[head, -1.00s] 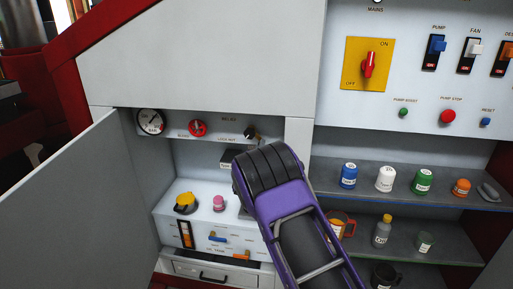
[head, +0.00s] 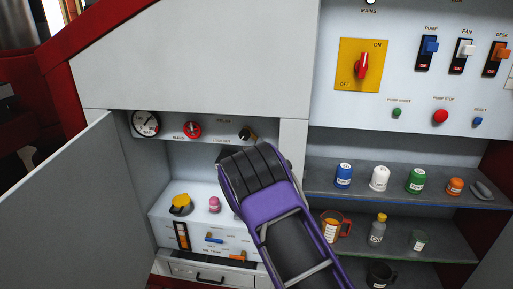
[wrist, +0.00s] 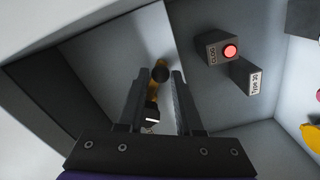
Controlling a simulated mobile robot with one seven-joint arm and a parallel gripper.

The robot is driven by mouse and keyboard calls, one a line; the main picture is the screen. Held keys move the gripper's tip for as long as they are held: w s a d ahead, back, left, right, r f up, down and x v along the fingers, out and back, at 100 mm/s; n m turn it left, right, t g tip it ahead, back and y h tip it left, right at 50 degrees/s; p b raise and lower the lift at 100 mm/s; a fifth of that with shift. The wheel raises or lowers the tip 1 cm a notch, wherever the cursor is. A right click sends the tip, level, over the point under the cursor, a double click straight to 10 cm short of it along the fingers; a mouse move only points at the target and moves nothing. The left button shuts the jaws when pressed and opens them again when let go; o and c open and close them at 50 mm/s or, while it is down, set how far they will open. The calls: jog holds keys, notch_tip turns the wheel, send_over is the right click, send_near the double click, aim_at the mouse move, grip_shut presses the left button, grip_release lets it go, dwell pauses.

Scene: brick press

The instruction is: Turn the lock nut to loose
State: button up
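In the head view a black relief knob (head: 246,134) with a tan part sits on the back panel of the open cabinet, with a lock nut label to its lower left. My gripper's purple wrist reaches in just below it and hides the fingers. In the wrist view my gripper (wrist: 161,73) is open. A dark knob with an orange-brass part (wrist: 156,88), likely the relief knob and its lock nut, shows between the fingers, and I cannot tell if they touch it. A black piece with a white mark lies nearer. I cannot read the nut's setting.
A gauge (head: 145,124) and a red knob (head: 192,129) are left of the relief knob. A box with a red button (wrist: 230,52) is right of the fingers in the wrist view. A yellow-capped part (head: 181,204) and pink knob (head: 214,204) stand below. The cabinet door (head: 65,200) hangs open at left.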

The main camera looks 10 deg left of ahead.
jog(key=shift+o, duration=1.4)
jog(key=s, duration=1.7)
jog(key=shift+s+a+p, duration=0.2)
jog(key=shift+a+p, duration=0.05)
jog(key=shift+p, duration=0.15)
